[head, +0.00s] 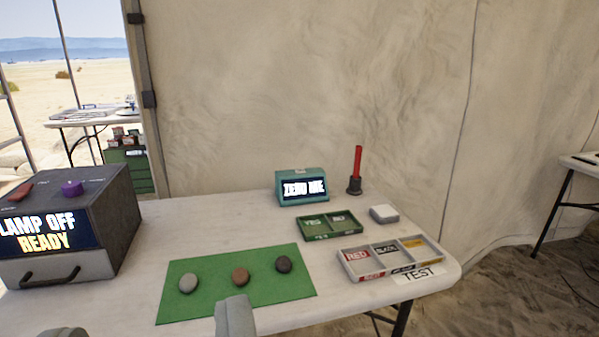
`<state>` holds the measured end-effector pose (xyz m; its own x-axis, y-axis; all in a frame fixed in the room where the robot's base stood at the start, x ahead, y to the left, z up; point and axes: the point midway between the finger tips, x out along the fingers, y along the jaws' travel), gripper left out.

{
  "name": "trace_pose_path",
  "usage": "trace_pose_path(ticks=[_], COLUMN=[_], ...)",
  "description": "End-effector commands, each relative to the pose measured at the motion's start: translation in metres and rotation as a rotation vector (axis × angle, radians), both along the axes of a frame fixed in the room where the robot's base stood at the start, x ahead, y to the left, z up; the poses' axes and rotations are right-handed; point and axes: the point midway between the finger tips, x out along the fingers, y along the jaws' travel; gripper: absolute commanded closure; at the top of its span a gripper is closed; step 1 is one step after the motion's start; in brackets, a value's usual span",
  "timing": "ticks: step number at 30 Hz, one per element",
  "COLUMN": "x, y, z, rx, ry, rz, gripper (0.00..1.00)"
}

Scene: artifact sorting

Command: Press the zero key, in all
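A teal display box (303,200) stands at the back of the white table, its dark screen reading what looks like "ZERO ME". A small pale raised patch shows on its top edge; I cannot tell whether it is the zero key. A small white-topped block (384,212) lies to its right, near the table's right side. My gripper (150,325) is at the bottom of the view. Its two grey fingertips are wide apart with nothing seen between them. It is well in front of the display box and not touching it.
A green mat (212,298) holds a grey stone (188,283), a brown stone (240,276) and a dark stone (284,264). A green two-part tray (318,236), a labelled three-part tray (375,276) and a red stick in a holder (354,187) stand right. A "LAMP OFF READY" machine (118,215) stands left.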

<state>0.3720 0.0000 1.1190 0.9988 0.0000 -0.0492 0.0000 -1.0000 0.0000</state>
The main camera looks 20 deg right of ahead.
Motion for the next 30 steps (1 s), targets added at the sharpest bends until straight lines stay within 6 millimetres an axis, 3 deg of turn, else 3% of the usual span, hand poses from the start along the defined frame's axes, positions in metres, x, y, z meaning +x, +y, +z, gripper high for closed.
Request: trace_pose_path(ticks=[1,6,30], x=[0.0,0.0,0.0], y=[0.0,0.0,0.0], z=[0.0,0.0,0.0], rx=[0.0,0.0,0.0], ry=[0.0,0.0,0.0], rz=[0.0,0.0,0.0], gripper=[0.72,1.0,1.0])
